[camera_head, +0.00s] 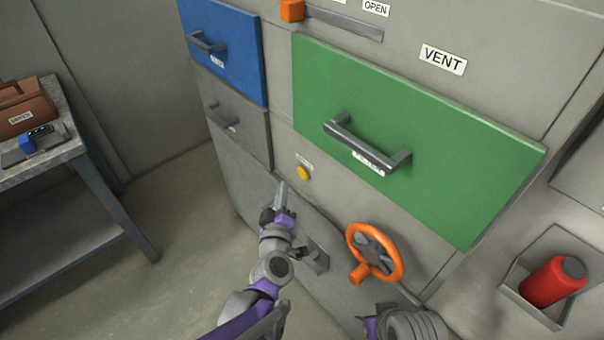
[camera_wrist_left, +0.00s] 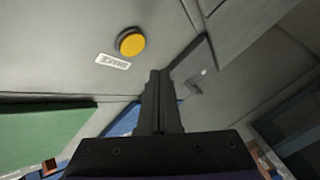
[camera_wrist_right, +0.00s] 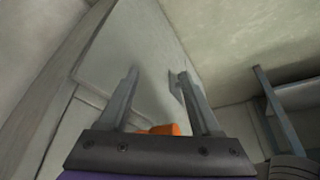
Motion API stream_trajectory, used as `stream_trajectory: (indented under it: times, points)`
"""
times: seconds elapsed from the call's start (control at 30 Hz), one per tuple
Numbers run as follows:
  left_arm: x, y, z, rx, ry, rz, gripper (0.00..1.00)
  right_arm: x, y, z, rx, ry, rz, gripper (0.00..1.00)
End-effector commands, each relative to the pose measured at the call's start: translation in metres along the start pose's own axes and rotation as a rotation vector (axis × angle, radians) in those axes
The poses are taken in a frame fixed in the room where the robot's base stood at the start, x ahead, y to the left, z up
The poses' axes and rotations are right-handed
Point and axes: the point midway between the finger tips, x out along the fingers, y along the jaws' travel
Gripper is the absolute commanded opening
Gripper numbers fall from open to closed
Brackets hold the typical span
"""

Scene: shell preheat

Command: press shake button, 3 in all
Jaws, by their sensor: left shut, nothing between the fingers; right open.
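My left gripper (camera_head: 281,190) is shut and empty. It is apart from the button, below and to its left in the head view. In the left wrist view the shut fingers (camera_wrist_left: 157,78) point past the button, on its right. My right gripper (camera_wrist_right: 155,75) is open and empty; its fingers are not seen in the head view.
A green drawer (camera_head: 460,150) with a grey handle, a blue drawer (camera_head: 235,50) and a grey drawer (camera_head: 240,125) front the cabinet. An orange handwheel (camera_head: 396,248) sticks out low down. A red cylinder (camera_head: 552,282) sits in a recess at right. A table (camera_head: 60,160) stands left.

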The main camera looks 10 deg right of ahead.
Motion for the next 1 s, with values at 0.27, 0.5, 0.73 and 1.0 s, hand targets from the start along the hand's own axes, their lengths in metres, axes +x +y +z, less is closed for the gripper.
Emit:
stream_trajectory:
  times: [0.27, 0.5, 0.73, 1.0]
  points:
    - [0.020, 0.014, 0.015, 0.000, -0.001, 0.000, 0.00, 0.003, 0.000, 0.001, 0.000, -0.001, 0.000, 0.65]
    - [0.024, 0.018, 0.018, 0.001, -0.001, 0.000, 0.00, 0.003, 0.000, 0.001, 0.000, -0.001, 0.000, 0.65]
    - [0.024, 0.017, 0.018, 0.001, 0.000, 0.000, 0.00, 0.003, 0.000, 0.001, 0.000, -0.001, 0.000, 0.65]
    - [0.024, 0.017, 0.017, 0.001, 0.000, 0.000, 0.00, 0.003, 0.000, 0.001, 0.000, -0.001, 0.000, 0.65]
